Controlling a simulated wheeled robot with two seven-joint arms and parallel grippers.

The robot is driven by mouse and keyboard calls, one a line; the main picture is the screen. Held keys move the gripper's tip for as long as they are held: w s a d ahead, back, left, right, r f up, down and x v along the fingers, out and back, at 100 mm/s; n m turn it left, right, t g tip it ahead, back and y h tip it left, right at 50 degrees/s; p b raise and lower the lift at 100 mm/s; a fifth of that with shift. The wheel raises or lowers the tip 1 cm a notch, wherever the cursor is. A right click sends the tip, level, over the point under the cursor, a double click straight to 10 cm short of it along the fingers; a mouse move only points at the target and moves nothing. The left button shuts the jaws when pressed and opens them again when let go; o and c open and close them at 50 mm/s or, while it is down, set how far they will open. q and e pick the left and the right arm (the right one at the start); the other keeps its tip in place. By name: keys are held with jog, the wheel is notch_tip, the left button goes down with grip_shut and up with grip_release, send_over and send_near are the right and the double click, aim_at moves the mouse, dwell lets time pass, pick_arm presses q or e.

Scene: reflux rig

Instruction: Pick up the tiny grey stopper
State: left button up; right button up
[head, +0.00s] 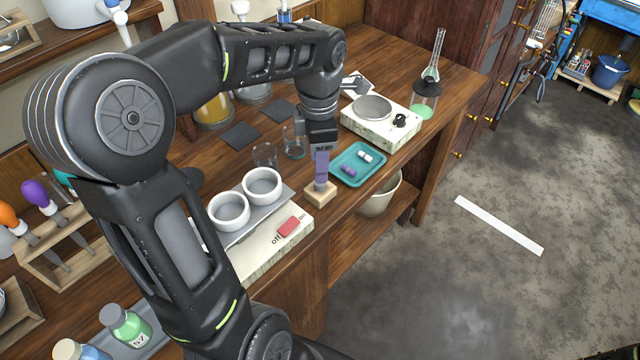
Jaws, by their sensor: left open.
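My left gripper (320,170) reaches down from above, its purple-grey fingers just over a small wooden block (320,194) near the table's front edge. The gripper is open. A small grey piece shows at the fingertips, right on top of the block; I cannot tell whether it is the tiny grey stopper or part of the fingers. The fingers hide most of the block's top. No other grey stopper can be made out. My right gripper is not in view.
A teal tray (341,178) with small white and purple pieces lies just right of the block. Two white bowls (262,186) stand to its left, by a red switch (288,227). Glass beakers (293,142) stand behind. A hotplate (381,129) and a flask (424,105) stand farther right.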

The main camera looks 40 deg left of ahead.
aim_at(320, 188)
pick_arm(q)
jog(key=shift+d+f+p, duration=0.2)
jog(key=shift+f+p, duration=0.3)
jog(key=shift+f, duration=2.15)
grip_shut()
